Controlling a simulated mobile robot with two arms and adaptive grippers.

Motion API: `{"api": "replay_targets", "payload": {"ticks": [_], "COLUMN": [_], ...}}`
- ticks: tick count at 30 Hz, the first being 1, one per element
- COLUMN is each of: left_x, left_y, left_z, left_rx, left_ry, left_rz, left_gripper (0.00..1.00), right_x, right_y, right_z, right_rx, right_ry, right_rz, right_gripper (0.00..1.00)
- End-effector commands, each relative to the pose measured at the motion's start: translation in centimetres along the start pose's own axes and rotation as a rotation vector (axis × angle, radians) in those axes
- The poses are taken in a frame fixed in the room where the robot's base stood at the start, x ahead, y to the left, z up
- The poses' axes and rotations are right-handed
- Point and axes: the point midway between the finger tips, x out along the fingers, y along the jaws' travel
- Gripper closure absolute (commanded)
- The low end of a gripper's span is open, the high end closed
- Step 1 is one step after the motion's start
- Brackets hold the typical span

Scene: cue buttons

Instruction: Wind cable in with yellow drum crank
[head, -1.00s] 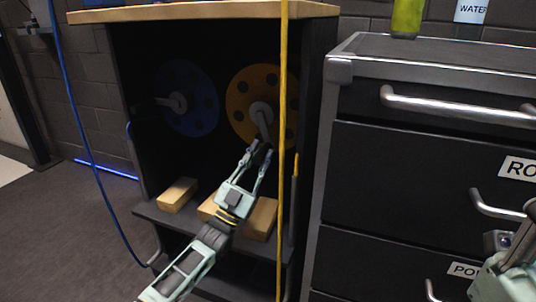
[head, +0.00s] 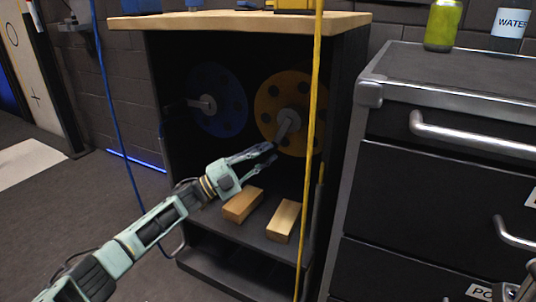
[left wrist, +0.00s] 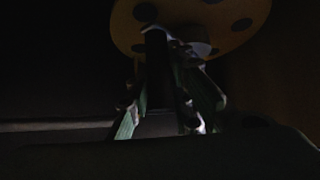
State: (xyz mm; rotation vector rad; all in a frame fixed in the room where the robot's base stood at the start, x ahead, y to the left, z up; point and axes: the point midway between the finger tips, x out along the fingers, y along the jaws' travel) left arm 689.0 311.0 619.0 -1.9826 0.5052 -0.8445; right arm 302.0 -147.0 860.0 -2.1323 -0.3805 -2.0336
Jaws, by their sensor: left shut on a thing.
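The yellow drum (head: 268,104) stands upright inside the dark open cabinet, right of the blue drum (head: 215,88). Its grey crank arm (head: 286,126) slants down and slightly left from the hub. My left gripper (head: 268,153) reaches in from the left and is shut at the crank's dark handle, below the hub. In the dim left wrist view, the yellow drum (left wrist: 240,22) is behind my left gripper's fingers (left wrist: 172,60). The fingers hide much of the handle. The yellow cable (head: 313,120) hangs vertically in front of the cabinet's right side.
Wooden blocks (head: 284,220) lie on the cabinet's lower shelf, below the drums. A blue cable (head: 112,130) hangs at left. A dark drawer unit (head: 440,195) with metal handles stands close on the right. A green can (head: 443,24) is on top of it.

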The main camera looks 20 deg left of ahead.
Motion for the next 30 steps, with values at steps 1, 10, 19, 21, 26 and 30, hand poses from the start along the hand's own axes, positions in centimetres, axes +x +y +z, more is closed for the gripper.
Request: {"api": "replay_targets", "payload": {"ticks": [1, 10, 19, 21, 26, 30], "left_x": [-0.19, -0.37, -0.35, -0.34, -0.32, -0.28], "left_y": [-0.52, -1.18, -1.38, -1.41, -1.30, -1.09], "left_z": [0.24, 0.55, 0.58, 0.58, 0.53, 0.44], "left_rx": [-0.005, -0.006, -0.005, -0.005, -0.003, -0.003], "left_ry": [-0.006, -0.010, -0.012, -0.012, -0.010, -0.008], "left_rz": [-0.005, -0.012, -0.016, -0.016, -0.014, -0.011], "left_gripper": [1.00, 1.00, 1.00, 0.79, 0.65, 0.61], "right_x": [-0.01, -0.29, -0.24, -0.20, -0.12, -0.06], "right_y": [0.02, 0.06, 0.06, 0.05, 0.05, 0.04], "right_z": [-0.01, 0.04, -0.12, -0.14, -0.20, -0.23], "right_rx": [0.001, 0.002, 0.002, 0.002, 0.002, 0.002], "right_ry": [-0.004, -0.017, -0.015, -0.014, -0.010, -0.008], "right_rz": [0.002, 0.007, 0.007, 0.007, 0.006, 0.005], "right_gripper": [0.70, 0.70, 0.70, 0.70, 0.70, 0.70]}}
